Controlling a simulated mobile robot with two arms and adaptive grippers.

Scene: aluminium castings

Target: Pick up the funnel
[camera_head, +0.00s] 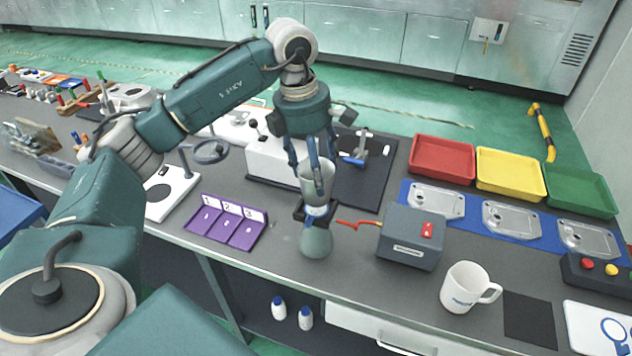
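The funnel (310,185) is a pale grey, see-through cone standing upright near the table's front edge. Below it are a small black holder (301,213) and a rounded grey-green vessel (316,243). My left gripper (315,167) points down right over the funnel, and its fingers overlap the funnel's rim in the picture. One finger crosses in front of or into the cone; I cannot tell which. Whether the fingers press on the funnel cannot be made out. My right gripper is out of view.
A grey box with a red switch (408,245) stands close on the right, joined by a red cable. A white mug (464,287) stands farther right. A purple numbered tray (226,222) lies left. Red (442,158), yellow and green trays line the back right.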

